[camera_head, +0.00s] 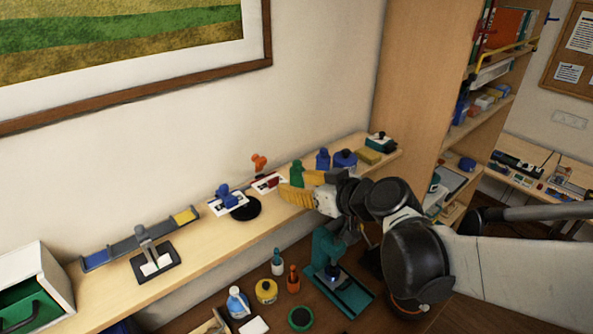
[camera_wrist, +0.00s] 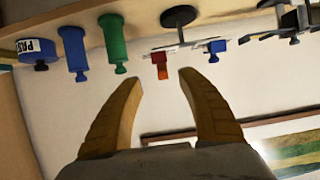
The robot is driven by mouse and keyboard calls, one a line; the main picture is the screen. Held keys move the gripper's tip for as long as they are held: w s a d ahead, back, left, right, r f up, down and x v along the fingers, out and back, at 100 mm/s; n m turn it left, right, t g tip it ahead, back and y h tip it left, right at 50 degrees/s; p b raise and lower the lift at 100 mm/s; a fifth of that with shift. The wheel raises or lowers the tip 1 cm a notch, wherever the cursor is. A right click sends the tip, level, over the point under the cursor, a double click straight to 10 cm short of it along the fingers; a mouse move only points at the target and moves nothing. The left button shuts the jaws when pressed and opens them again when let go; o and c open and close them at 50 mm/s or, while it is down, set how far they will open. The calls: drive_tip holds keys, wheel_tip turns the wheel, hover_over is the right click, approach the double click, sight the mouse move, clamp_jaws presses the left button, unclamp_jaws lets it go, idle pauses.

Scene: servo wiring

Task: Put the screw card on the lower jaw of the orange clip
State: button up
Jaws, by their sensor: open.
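An orange-red piece (camera_wrist: 162,68), likely this clip, shows just beyond the fingertips in the wrist view. The clip's jaws are too small to make out.
Green (camera_head: 297,175) and blue (camera_head: 322,160) stamps stand close behind and right of my fingers. Below the shelf, a table holds bottles (camera_head: 293,280) and a teal press (camera_head: 330,262).

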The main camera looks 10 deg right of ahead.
drive_tip(key=s+d+f+m+g+h, duration=0.2)
drive_tip(key=s+d, duration=0.4)
drive_tip(key=s, duration=0.3)
drive_tip(key=s+d+f+m+g+h, duration=0.2)
drive_tip(key=s+d+m+h, duration=0.2)
drive_tip(key=s+d, duration=0.3)
drive_tip(key=s+h, duration=0.1)
drive_tip(key=s, duration=0.2)
drive_tip(key=shift+s+f+m+h, duration=0.2)
drive_tip(key=shift+s+m+h, duration=0.1)
drive_tip(key=shift+m, duration=0.1)
